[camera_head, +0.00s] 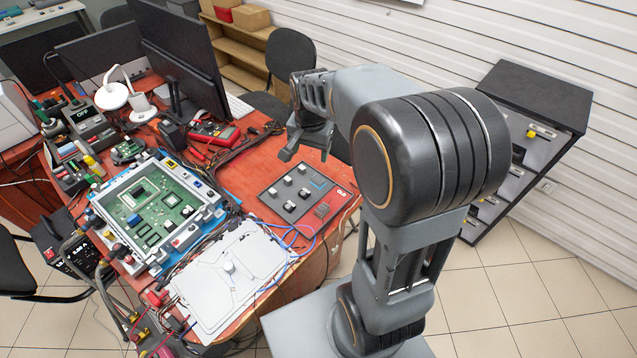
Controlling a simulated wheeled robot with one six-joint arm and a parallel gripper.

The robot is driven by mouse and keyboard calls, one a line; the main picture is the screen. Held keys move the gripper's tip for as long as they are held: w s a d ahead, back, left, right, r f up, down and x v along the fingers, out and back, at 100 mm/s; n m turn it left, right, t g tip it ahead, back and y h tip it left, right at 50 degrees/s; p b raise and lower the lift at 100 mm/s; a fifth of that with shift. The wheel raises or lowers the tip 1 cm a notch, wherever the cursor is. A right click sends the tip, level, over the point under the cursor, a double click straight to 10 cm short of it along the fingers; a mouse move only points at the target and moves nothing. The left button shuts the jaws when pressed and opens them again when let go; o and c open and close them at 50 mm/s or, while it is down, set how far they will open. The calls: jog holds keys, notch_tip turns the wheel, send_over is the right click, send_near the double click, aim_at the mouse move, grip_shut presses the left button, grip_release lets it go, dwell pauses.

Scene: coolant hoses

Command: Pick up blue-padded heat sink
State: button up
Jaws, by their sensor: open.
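My gripper (306,152) hangs open and empty above the back part of the red table, its fingers pointing down. Below it and nearer the camera lies a dark grey mat (334,193) with several small dark and silvery parts on it. A small finned dark block (322,210), which looks like a heat sink, lies at the mat's front right. A blue line marks the mat's right side. I cannot tell which part carries a blue pad; the parts are too small. A green circuit board (160,207) sits in a pale frame to the left, with a small blue block on it.
A white panel (215,290) lies at the table's front, beside blue cables (290,240). A dark shelf rack (535,100) stands right. My arm hides part of the table's right side.

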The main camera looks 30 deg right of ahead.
jog(key=w+d+f+m+g, duration=0.1)
jog(key=w+d+f+m, duration=0.3)
jog(key=w+f, duration=0.2)
jog(key=b, duration=0.1)
send_over(316, 181)
jog(key=shift+m, duration=0.3)
notch_tip(316, 181, down, 8)
jog(key=shift+w+d+r, duration=0.1)
jog(key=shift+w+d, duration=0.05)
jog(key=shift+f, duration=3.15)
jog(key=c, duration=1)
